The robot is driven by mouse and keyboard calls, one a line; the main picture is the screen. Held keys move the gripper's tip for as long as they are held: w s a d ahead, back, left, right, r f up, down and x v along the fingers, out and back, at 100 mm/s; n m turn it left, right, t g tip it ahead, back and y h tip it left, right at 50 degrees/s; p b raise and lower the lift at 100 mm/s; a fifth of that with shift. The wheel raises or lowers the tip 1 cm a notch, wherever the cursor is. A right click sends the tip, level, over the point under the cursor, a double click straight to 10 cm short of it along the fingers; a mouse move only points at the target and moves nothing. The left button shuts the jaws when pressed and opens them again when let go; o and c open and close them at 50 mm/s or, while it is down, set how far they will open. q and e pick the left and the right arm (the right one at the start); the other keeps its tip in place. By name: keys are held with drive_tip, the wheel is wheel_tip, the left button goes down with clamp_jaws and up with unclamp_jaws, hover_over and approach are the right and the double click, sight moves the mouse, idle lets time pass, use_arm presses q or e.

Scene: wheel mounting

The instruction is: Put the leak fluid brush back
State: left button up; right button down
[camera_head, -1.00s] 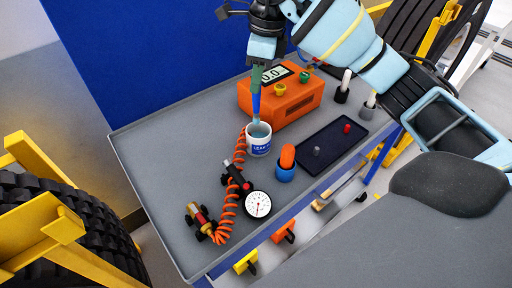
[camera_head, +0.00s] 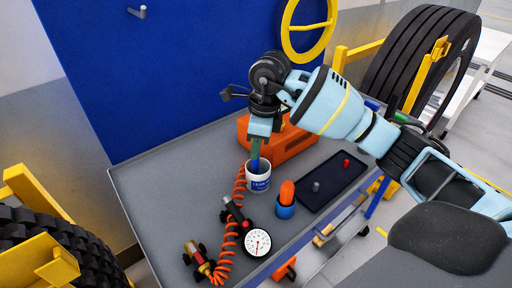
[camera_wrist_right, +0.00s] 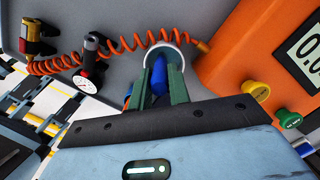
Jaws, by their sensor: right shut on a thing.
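The leak fluid brush (camera_head: 255,164) is upright, its blue handle between the fingers of my right gripper (camera_head: 257,146). Its lower end is inside the white cup with LEAK lettering (camera_head: 260,184) on the grey bench; the bristles are hidden. In the right wrist view, the blue handle (camera_wrist_right: 160,77) shows between the green fingers of my right gripper (camera_wrist_right: 160,92), with the cup's white rim (camera_wrist_right: 178,42) around it beyond. I cannot tell whether the brush touches the cup bottom. My left gripper is not in view.
An orange box (camera_head: 294,146) with a display stands close behind the cup. A coiled orange hose (camera_head: 237,192) and a pressure gauge (camera_head: 257,242) lie at front left. A blue holder (camera_head: 285,211) and a dark tray (camera_head: 346,190) stand to the right.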

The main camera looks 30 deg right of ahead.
drive_tip(key=shift+f, duration=0.45)
drive_tip(key=c, duration=1.3)
unclamp_jaws()
drive_tip(key=shift+f, duration=0.1)
drive_tip(key=shift+f+b, duration=0.3)
drive_tip(key=r, duration=0.6)
drive_tip(key=shift+d+r, duration=0.3)
drive_tip(key=shift+r, duration=0.1)
drive_tip(key=shift+s+d+r, duration=0.1)
drive_tip(key=shift+s+r, duration=0.05)
drive_tip(key=shift+r, duration=0.55)
